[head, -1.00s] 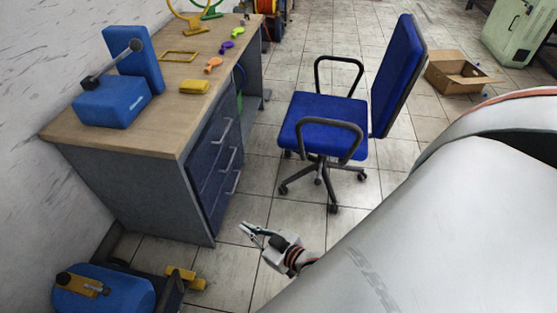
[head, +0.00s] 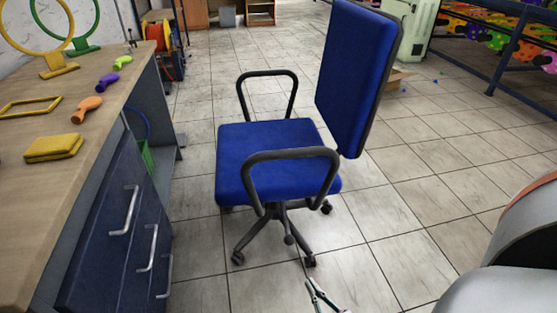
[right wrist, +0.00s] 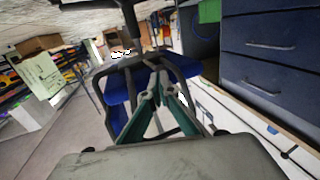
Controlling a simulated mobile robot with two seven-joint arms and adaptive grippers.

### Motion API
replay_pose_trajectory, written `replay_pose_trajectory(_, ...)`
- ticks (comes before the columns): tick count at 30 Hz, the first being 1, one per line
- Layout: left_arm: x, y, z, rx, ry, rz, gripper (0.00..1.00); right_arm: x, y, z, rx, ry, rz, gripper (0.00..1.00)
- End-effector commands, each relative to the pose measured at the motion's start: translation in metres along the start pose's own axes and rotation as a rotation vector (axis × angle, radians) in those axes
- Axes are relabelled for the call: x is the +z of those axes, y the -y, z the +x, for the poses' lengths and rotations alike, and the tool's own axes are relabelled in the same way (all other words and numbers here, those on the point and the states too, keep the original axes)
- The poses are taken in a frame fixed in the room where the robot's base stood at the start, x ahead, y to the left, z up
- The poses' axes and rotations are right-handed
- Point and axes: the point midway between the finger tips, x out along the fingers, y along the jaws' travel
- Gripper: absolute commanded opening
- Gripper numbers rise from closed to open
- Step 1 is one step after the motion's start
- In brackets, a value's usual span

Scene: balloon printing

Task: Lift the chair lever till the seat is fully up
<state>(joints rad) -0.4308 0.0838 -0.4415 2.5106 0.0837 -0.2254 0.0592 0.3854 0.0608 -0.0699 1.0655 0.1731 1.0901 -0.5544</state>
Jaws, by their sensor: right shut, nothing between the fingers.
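The blue office chair (head: 275,150) stands upright on the tiled floor in the middle of the head view, its backrest (head: 355,75) on the right. My left gripper is out of view.
A shelf rack (head: 510,50) is at the back right. Floor around the chair is mostly clear.

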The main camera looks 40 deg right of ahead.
Motion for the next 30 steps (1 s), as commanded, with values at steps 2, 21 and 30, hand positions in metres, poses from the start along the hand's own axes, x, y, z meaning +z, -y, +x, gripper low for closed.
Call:
replay_pose_trajectory(2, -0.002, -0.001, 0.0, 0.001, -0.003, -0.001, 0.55, -0.002, 0.0, 0.006, 0.001, -0.005, 0.001, 0.0)
replay_pose_trajectory(21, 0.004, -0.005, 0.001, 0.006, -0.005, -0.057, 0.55, -0.001, 0.0, 0.088, 0.0, -0.003, 0.0, 0.0)
replay_pose_trajectory(30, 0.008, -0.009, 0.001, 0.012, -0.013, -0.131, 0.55, 0.0, 0.0, 0.125, -0.001, -0.001, 0.0, 0.0)
